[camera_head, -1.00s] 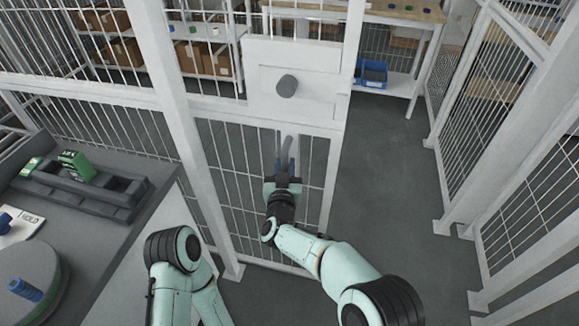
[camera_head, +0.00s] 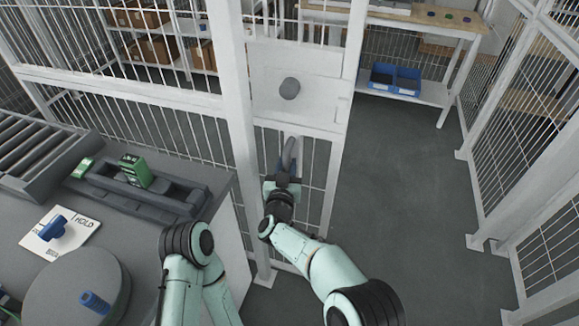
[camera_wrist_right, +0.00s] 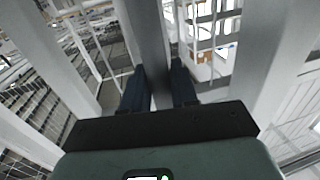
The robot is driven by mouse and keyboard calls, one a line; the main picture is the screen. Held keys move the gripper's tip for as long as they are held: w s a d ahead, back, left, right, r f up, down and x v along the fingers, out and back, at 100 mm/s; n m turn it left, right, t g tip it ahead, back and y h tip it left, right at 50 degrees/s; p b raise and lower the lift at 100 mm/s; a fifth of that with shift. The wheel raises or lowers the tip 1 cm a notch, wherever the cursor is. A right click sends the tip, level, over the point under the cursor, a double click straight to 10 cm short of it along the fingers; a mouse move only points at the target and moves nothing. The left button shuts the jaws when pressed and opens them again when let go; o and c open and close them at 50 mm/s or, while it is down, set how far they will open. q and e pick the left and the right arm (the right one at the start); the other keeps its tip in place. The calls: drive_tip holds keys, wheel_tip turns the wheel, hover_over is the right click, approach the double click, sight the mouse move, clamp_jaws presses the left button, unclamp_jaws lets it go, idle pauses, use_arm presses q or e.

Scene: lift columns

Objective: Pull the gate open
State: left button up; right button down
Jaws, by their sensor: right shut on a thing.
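The gate (camera_head: 332,187) is a white barred frame with a pale lock plate (camera_head: 318,112) and a round dark knob (camera_head: 289,88). It stands beside a white post (camera_head: 236,110), with an opening to its right. A curved grey handle (camera_head: 290,150) sits below the plate. My right gripper (camera_head: 283,170) is shut around the handle. In the right wrist view the handle (camera_wrist_right: 148,40) runs as a grey bar between the two dark fingers (camera_wrist_right: 161,88). My left arm shows at the bottom, its gripper out of view.
Clear grey floor (camera_head: 400,190) lies right of the gate, bounded by a white mesh fence (camera_head: 490,150). Behind stand a bench (camera_head: 400,15) and blue bins (camera_head: 395,78). A grey counter (camera_head: 150,240) with a green device (camera_head: 135,171) is close on the left.

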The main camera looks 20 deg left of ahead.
use_arm(q)
drive_tip(key=shift+a, duration=0.4)
use_arm(e)
drive_tip(key=shift+a, duration=0.65)
drive_tip(key=c, duration=1)
unclamp_jaws()
drive_tip(key=shift+d, duration=0.1)
drive_tip(key=v, duration=1.3)
drive_tip(key=shift+s+r, duration=0.1)
drive_tip(key=shift+s, duration=0.1)
